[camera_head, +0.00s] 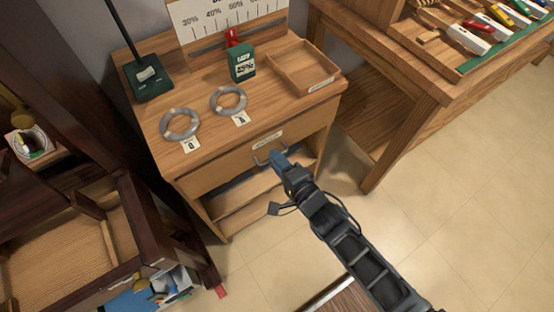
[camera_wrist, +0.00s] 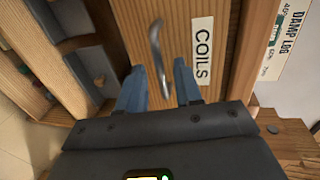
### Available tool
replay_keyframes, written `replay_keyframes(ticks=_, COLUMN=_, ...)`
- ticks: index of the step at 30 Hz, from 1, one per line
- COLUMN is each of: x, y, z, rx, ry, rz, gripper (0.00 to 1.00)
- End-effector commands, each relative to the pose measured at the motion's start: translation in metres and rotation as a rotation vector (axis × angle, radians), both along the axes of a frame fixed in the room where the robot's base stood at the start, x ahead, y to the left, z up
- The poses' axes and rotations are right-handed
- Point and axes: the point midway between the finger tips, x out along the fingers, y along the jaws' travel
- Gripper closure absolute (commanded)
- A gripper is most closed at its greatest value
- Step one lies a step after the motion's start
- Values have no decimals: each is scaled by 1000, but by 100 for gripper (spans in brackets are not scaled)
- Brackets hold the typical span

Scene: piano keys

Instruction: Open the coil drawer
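The coil drawer (camera_head: 222,170) is a wooden front just under the top of the small wooden cabinet, and it looks closed. Its label reads COILS in the wrist view (camera_wrist: 202,50). A curved metal handle (camera_head: 260,161) sits on the front; it also shows in the wrist view (camera_wrist: 157,50). My gripper (camera_head: 279,157) is at the handle, in front of the drawer. In the wrist view my two blue fingers (camera_wrist: 158,76) are apart, with part of the handle showing between them. I cannot tell whether they touch it.
On the cabinet top are two grey coils (camera_head: 180,124) (camera_head: 229,100), a green box (camera_head: 242,65), a wooden tray (camera_head: 303,68) and a dark stand (camera_head: 148,80). Open shelves (camera_head: 245,190) lie below the drawer. A wooden bench (camera_head: 440,75) stands right; dark furniture (camera_head: 125,235) stands left.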

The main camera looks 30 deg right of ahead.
Motion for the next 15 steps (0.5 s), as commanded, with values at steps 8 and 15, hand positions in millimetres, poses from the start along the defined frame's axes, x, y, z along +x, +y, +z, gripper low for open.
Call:
replay_keyframes(ticks=8, x=9, y=0, z=-2, rx=0, ry=1, rz=0, gripper=65)
replay_keyframes(ticks=15, x=9, y=0, z=-2, rx=0, ry=0, rz=1, gripper=75)
